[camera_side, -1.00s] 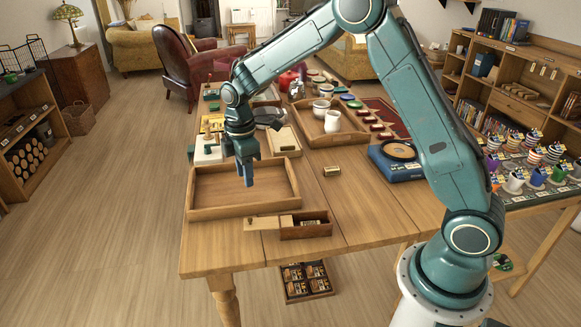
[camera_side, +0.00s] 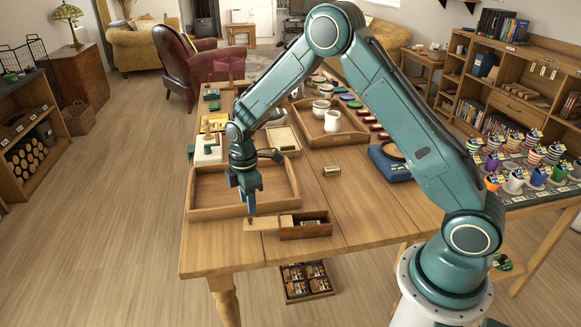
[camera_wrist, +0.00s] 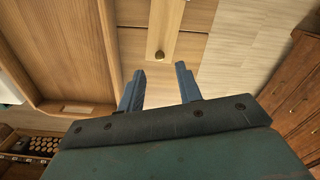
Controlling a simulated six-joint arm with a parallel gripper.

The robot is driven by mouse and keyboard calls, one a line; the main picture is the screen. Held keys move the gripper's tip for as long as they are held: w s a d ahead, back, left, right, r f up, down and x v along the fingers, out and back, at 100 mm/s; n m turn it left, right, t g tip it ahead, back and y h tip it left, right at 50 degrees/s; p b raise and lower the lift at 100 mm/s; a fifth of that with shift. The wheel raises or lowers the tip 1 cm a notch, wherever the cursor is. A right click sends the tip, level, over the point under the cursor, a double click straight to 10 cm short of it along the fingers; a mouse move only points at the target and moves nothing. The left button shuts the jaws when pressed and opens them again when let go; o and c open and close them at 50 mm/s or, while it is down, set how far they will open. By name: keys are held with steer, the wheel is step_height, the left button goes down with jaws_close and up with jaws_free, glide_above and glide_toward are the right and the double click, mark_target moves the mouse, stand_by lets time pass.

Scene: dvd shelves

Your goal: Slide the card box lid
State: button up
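The card box (camera_side: 306,232) is a dark brown wooden box near the front of the table, open on top, with something inside too small to make out. Its pale wooden lid (camera_side: 268,223) sticks out to the left of the box. A small brass knob sits at the lid's left end; it shows in the wrist view (camera_wrist: 160,56) on the lid (camera_wrist: 166,22). My gripper (camera_side: 251,209) points down just above the knob end. In the wrist view my gripper (camera_wrist: 159,70) has its blue fingers apart and empty, the knob lined up between them but beyond the tips.
A large empty wooden tray (camera_side: 215,212) lies just behind the lid. The table front is clear.

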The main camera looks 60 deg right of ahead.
mark_target(250, 218)
steer(key=shift+f, duration=2.6)
jaws_close()
